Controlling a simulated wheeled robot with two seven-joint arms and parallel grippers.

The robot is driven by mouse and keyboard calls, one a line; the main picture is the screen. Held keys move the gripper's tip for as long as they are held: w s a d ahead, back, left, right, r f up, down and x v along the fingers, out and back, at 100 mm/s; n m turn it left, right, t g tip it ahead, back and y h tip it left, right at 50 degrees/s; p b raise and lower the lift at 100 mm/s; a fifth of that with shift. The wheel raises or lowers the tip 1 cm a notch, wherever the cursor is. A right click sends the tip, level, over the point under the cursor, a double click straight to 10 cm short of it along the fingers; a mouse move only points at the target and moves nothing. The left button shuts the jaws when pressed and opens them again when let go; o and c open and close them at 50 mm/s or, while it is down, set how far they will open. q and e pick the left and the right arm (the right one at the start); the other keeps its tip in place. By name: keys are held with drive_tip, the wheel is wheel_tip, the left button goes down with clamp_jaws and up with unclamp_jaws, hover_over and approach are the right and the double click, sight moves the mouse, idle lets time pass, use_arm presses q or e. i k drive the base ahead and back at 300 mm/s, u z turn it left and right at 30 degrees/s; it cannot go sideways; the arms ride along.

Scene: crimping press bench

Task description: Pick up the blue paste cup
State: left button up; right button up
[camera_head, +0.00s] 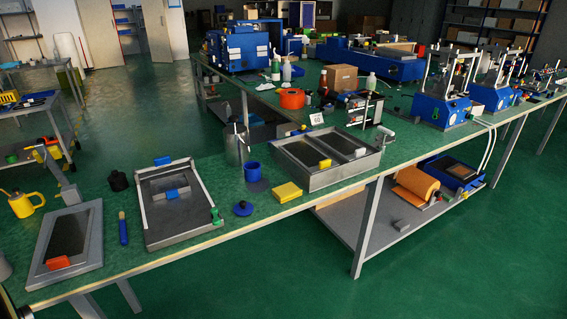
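The blue paste cup (252,171) stands upright on the green bench top, near the middle of the picture. It sits on or beside a dark, flat patch, between a silver canister and a metal tray. A round blue piece with a knob (243,208), perhaps a lid, lies on the bench in front of it. Nothing is touching the cup from above. Neither of my grippers can be made out in this view.
The silver canister (236,145) stands close behind the cup on the left. The two-part metal tray (326,182) is on its right, with a yellow block (287,193) in front. A metal frame (143,217) lies to the left. A green-knobbed piece (216,216) is near the front edge.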

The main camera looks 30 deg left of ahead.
sight(252, 168)
drive_tip(key=u, duration=0.5)
drive_tip(key=i, duration=1.05)
drive_tip(key=u, duration=0.95)
